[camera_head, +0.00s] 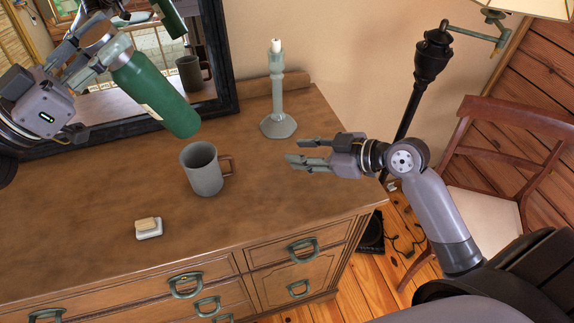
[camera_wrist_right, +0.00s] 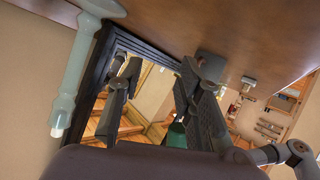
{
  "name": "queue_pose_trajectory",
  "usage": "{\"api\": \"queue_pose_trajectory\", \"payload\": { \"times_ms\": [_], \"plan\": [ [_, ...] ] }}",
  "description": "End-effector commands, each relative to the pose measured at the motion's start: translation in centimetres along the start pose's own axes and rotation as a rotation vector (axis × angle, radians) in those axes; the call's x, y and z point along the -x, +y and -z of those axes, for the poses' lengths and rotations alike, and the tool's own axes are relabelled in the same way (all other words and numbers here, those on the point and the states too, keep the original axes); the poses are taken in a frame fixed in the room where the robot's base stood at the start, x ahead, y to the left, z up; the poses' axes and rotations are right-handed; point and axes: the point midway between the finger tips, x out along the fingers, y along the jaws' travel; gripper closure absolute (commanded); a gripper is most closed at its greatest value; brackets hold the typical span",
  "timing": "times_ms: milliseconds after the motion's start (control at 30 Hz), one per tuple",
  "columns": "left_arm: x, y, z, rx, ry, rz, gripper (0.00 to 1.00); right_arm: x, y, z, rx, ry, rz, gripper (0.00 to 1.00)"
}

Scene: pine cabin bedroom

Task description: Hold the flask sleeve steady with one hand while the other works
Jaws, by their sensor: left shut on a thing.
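The green flask sleeve (camera_head: 155,93), a cylinder, is tilted in the air above the left part of the dresser, its lower end toward the mug. My left gripper (camera_head: 98,57) is shut on its upper end; the fingers partly cover that end. My right gripper (camera_head: 305,152) is empty above the dresser's right part, in front of the candlestick, its fingers apart. The fingers also show apart in the right wrist view (camera_wrist_right: 160,95). A green piece low in that view may be the sleeve or its reflection.
A grey mug (camera_head: 203,170) with a brown handle stands on the wooden dresser (camera_head: 90,220). A soap-like block on a small dish (camera_head: 148,229) lies in front. A pale green candlestick (camera_head: 277,95) stands behind. A black-framed mirror (camera_head: 226,62) leans at the back. The dresser's front right is bare.

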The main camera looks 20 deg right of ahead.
Motion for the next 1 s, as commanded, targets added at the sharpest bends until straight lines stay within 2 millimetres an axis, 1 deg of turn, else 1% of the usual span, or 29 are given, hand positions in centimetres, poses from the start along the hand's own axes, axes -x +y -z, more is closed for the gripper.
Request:
{"api": "queue_pose_trajectory", "payload": {
  "times_ms": [33,100,233,367,467,800,900,1000],
  "plan": [
    [0.0,0.0,0.1,-0.001,0.002,0.000,1.00,-0.2,-1.8,0.8,-0.033,0.021,0.041,0.67],
    [0.0,0.0,0.1,-0.001,0.002,0.000,1.00,-0.2,-3.6,1.6,-0.070,0.040,0.086,0.67],
    [0.0,0.0,0.1,-0.001,0.002,0.000,1.00,-0.3,-5.6,2.5,-0.110,0.058,0.135,0.67],
    [0.0,0.0,0.1,-0.001,0.002,0.000,1.00,-0.9,-6.2,2.8,-0.122,0.064,0.149,0.67],
    [0.0,0.0,0.1,-0.001,0.002,0.000,1.00,-2.2,-6.4,2.9,-0.124,0.065,0.149,0.67],
    [0.0,0.0,0.1,-0.001,0.002,0.000,1.00,-8.5,-7.3,3.3,-0.124,0.064,0.148,0.67],
    [0.0,0.0,0.1,-0.001,0.002,0.000,1.00,-10.0,-7.4,3.4,-0.123,0.064,0.147,0.67],
    [0.0,0.0,0.1,-0.001,0.002,0.000,1.00,-11.1,-7.6,3.5,-0.122,0.063,0.147,0.67]
  ]
}}
